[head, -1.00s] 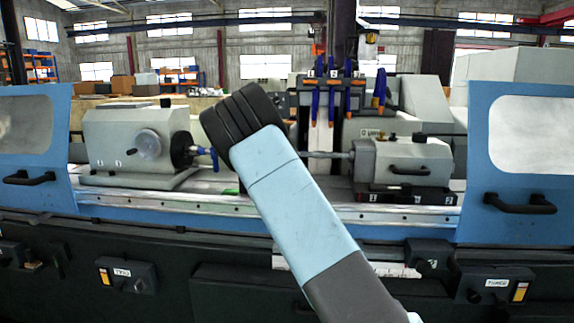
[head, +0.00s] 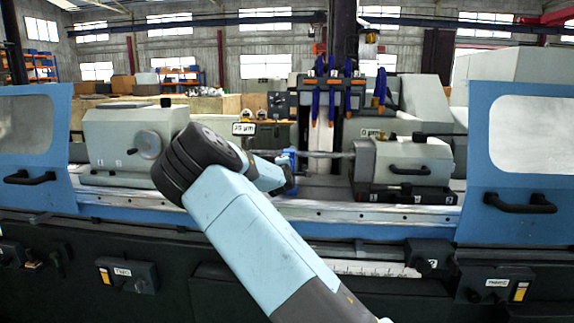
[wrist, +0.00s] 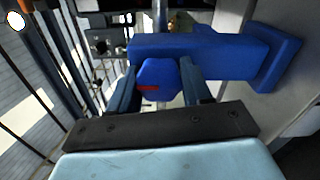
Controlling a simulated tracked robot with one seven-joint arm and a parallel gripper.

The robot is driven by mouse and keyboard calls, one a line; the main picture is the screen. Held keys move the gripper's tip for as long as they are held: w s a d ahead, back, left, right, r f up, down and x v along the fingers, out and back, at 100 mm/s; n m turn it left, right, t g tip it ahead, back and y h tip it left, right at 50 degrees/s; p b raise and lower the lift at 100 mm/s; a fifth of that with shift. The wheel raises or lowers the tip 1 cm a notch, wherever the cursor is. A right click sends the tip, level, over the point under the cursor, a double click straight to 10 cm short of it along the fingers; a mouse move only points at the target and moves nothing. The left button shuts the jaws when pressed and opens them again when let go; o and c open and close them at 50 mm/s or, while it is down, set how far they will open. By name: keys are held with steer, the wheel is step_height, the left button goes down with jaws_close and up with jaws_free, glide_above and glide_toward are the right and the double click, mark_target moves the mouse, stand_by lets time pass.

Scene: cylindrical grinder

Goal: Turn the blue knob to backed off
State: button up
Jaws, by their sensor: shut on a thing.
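The blue knob (wrist: 160,80) with a short red mark shows in the wrist view, in front of a blue bar-shaped bracket (wrist: 215,55). My gripper (wrist: 163,88) has one dark blue finger on each side of the knob and is shut on it. In the head view a blue part (head: 289,158) stands at the middle of the machine, and my gripper (head: 287,180) is at it, partly hidden behind my arm. The knob itself is too small there to read its setting.
A label reading about 25 µm (head: 243,128) and another reading 0 µm (head: 372,133) show above the machine. The grey tailstock (head: 415,160) stands close on the right, the grey headstock (head: 120,135) on the left. Blue guards (head: 505,220) flank both ends.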

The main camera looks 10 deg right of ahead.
steer(key=shift+a+f+n, duration=0.2)
steer(key=shift+f+n, duration=0.1)
steer(key=o, duration=0.8)
steer(key=shift+o, duration=1.3)
steer(key=shift+d+r, duration=0.1)
steer(key=v, duration=1.3)
steer(key=shift+s, duration=0.3)
